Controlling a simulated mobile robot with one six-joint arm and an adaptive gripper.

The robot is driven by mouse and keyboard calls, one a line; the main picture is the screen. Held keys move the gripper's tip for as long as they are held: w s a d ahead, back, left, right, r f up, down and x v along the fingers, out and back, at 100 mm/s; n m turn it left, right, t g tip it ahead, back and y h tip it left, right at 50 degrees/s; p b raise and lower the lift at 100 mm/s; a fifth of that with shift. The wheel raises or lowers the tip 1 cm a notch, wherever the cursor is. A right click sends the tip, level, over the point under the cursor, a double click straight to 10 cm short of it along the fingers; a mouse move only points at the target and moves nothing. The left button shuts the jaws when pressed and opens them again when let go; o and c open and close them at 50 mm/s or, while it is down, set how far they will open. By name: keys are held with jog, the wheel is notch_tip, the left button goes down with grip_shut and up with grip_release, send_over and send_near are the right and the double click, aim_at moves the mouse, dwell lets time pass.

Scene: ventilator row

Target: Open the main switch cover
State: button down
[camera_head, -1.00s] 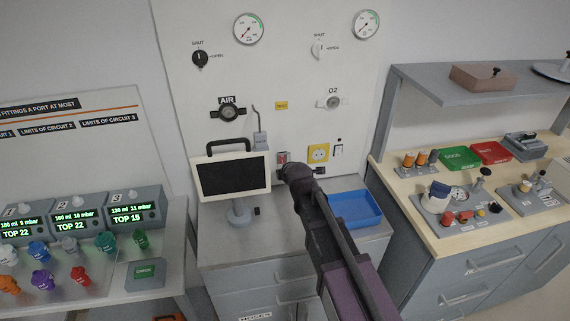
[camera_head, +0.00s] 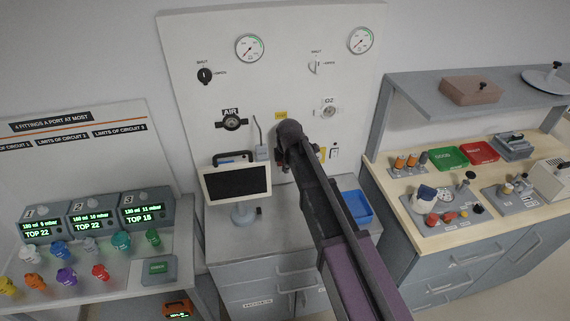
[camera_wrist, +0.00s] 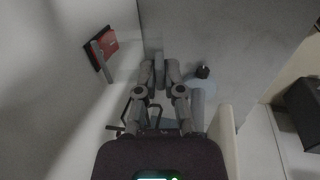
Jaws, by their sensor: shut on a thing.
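A red piece with a grey bar (camera_wrist: 103,47) stands on the pale wall in the wrist view. It looks like the main switch, but I cannot tell where its cover sits. My gripper (camera_wrist: 159,72) is right of it in the wrist view, with a visible gap between them. The fingers are shut on a thin grey piece; I cannot tell whether this is the cover. In the head view my gripper (camera_head: 285,158) is in front of the lower wall panel, and my arm hides most of the switch area.
A monitor (camera_head: 237,183) stands close left of my gripper on the grey counter. A blue tray (camera_head: 358,207) lies to the right. The AIR outlet (camera_head: 232,123) and O2 outlet (camera_head: 328,112) are on the panel above. A small black object (camera_wrist: 203,71) shows in the wrist view.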

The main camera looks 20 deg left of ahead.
jog(key=shift+w+a+r+g+h+p, duration=0.1)
jog(key=shift+w+r+g+h+p, duration=0.1)
jog(key=shift+r+g+h+p, duration=0.5)
jog(key=shift+w+a+r+g+h+p, duration=0.15)
jog(key=shift+r+g+h, duration=0.2)
jog(key=shift+g, duration=0.65)
jog(key=c, duration=0.8)
grip_release()
jog(key=shift+d, duration=0.1)
jog(key=shift+o, duration=0.2)
jog(key=shift+s+f, duration=0.15)
